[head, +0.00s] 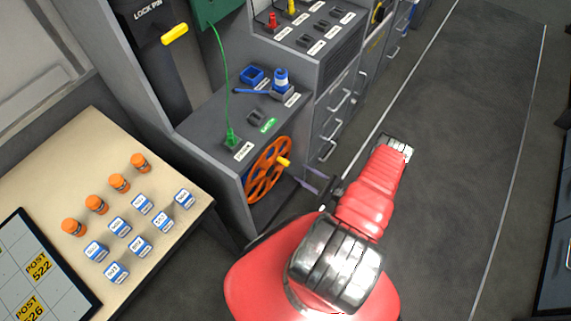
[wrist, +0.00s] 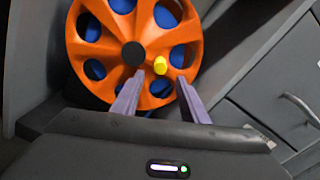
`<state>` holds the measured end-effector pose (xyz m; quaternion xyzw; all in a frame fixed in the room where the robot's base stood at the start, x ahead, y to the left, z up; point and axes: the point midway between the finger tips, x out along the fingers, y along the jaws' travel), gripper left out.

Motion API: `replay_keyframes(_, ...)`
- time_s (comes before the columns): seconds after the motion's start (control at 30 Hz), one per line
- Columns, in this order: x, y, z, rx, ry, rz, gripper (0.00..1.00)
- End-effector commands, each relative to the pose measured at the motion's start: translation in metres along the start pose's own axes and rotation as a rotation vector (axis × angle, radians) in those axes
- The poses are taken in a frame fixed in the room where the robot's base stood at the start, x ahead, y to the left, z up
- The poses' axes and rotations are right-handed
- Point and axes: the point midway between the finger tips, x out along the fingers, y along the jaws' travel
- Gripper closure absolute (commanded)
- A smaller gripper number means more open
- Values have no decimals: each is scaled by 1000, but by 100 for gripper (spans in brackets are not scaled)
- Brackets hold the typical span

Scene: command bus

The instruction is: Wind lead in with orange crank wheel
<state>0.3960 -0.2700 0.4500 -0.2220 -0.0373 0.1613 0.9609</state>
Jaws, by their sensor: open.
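The orange crank wheel (head: 266,170) is mounted upright on the side of a grey cabinet in the head view. A yellow knob (head: 284,162) sticks out from it. In the wrist view the orange wheel (wrist: 112,50) fills the upper middle, with blue showing through its holes, and the yellow knob (wrist: 160,66) is right of its dark hub. My gripper (wrist: 160,90) is open, its two purple fingers pointing at the wheel with the knob between and just beyond their tips in the picture. A green lead (head: 225,70) runs down to a green plug (head: 232,138) on the cabinet top.
A beige table (head: 60,165) at left holds orange pots and several blue-and-white blocks. Grey drawers with handles (wrist: 300,108) stand right of the wheel. The floor (head: 460,140) at right is clear.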

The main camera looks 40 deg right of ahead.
Motion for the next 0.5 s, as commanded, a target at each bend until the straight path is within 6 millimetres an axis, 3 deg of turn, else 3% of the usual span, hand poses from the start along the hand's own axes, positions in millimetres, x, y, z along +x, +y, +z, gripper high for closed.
replay_keyframes(0.5, 60, 1, 0, -1, -2, 3, 60)
